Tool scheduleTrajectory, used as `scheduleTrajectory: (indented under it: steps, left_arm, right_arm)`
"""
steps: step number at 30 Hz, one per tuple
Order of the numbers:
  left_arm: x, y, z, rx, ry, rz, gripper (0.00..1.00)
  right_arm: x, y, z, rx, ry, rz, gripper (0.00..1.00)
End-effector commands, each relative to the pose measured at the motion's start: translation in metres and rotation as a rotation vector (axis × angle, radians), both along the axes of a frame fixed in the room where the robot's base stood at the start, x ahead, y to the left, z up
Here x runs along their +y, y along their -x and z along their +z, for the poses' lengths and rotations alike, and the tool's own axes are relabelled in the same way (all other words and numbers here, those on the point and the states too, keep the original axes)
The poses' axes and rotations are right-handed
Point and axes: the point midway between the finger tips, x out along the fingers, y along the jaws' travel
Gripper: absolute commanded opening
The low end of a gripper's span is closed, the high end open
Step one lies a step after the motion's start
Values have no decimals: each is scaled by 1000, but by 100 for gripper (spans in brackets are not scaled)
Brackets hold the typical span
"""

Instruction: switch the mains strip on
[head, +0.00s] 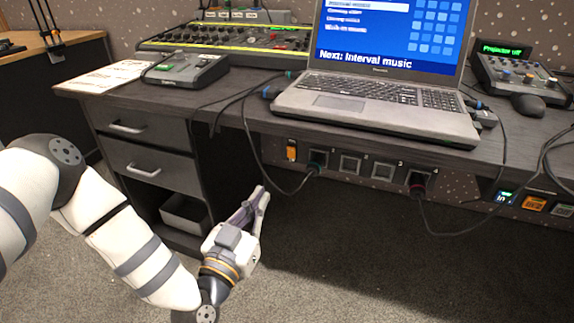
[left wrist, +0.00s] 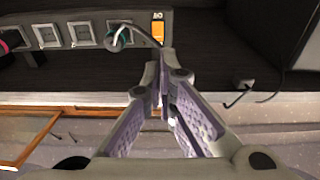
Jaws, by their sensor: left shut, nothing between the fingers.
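The mains strip (head: 333,163) runs under the front edge of the desk, with a row of sockets along it. Its orange switch (head: 291,150) is at the strip's left end; whether it is on I cannot tell. The switch also shows in the left wrist view (left wrist: 158,30), past the fingertips, near the strip's right end there. My left gripper (head: 261,193) is shut and empty, in front of and below the switch, apart from it. Its fingertips also show in the left wrist view (left wrist: 160,76). My right gripper is in neither view.
A dark plug (head: 318,160) with a hanging cable sits beside the switch, and another plug (head: 418,183) is further right. Drawers (head: 148,135) stand left of my gripper. A laptop (head: 385,95) is on the desk above. The floor space under the desk is open.

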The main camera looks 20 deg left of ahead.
Motion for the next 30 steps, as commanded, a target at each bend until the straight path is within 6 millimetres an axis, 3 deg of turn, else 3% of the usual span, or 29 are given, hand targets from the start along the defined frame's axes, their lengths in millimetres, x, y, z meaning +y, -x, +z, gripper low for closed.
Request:
scheduleTrajectory:
  steps: [9,13,30]
  left_arm:
    - [1,0,5,-12,-2,2,0]
    - [0,-11,5,-15,-2,2,0]
    - [-3,-123,16,-10,-2,3,0]
  right_arm:
    - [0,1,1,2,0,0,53]
    - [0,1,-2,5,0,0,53]
    - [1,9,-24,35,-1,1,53]
